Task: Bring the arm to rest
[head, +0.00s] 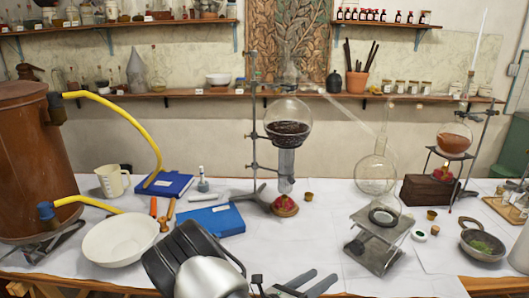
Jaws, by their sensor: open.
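My arm (205,268) rises from the bottom edge left of centre as black and silver links in front of the white-covered table (345,225). My gripper (323,276) shows low at the bottom centre. Its two dark fingers are apart and point to the right, with nothing seen between them. It is in front of the table's near edge, just left of a metal stand (378,245). I cannot tell its height above the cloth. The rest of the gripper is partly cut off by the bottom edge.
A white bowl (120,240) is left of my arm, and a blue book (210,220) lies behind it. A round flask (288,122) hangs over a burner (285,205). Another flask (376,170) stands to the right. A small pan (483,244) is at the right.

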